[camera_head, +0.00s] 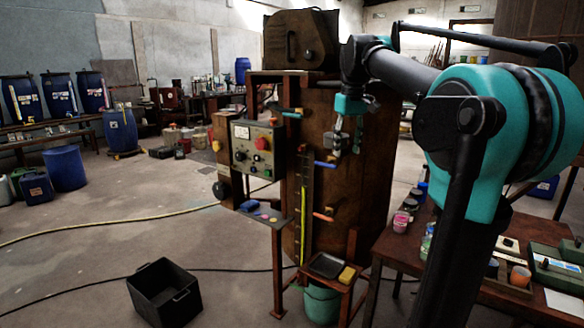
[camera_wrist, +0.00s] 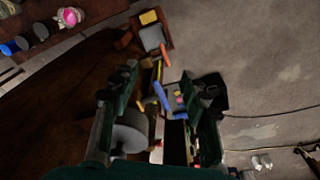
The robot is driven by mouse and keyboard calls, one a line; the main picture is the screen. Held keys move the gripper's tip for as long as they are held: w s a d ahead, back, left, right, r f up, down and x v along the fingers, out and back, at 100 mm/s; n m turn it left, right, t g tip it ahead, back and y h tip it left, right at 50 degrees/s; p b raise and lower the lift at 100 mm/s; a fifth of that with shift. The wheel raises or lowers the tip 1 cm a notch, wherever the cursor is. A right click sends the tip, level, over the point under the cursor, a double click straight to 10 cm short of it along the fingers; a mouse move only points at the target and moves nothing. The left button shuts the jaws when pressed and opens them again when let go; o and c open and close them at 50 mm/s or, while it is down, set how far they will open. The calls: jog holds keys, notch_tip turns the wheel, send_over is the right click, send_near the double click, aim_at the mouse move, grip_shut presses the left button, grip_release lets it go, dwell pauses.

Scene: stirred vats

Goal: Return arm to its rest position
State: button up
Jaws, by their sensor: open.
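My arm is raised and bent in the right half of the head view, reaching left to the tall rust-brown vat (camera_head: 367,190). My gripper (camera_head: 345,143) hangs fingers down in front of the vat, right of the control box (camera_head: 252,148) with its red knob. My gripper also shows in the wrist view (camera_wrist: 168,85), its two dark green fingers spread apart. A pale round thing (camera_wrist: 130,138) shows beside the left finger; I cannot tell whether it touches. Blue (camera_head: 325,164) and orange (camera_head: 323,216) handles stick out from the vat below my gripper.
A work table (camera_head: 400,246) with jars and tools stands at the right, near my arm. A black bin (camera_head: 164,292) sits on the floor at the left. A small stand with a black tray (camera_head: 327,265) is before the vat. Open floor lies left.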

jog(key=s+d+f+m+t, duration=0.1)
jog(key=s+f, duration=0.3)
jog(key=f, duration=0.7)
jog(key=s+d+f+m, duration=0.1)
jog(key=s+f, duration=0.3)
jog(key=f, duration=0.6)
jog(key=s+f+m+t, duration=0.1)
jog(key=s+f+m, duration=0.1)
jog(key=s+f, duration=1.3)
notch_tip(320, 180, down, 3)
jog(key=shift+s+d+r+t, duration=0.2)
jog(key=shift+s+d+t, duration=0.15)
jog(key=shift+d+t, duration=0.1)
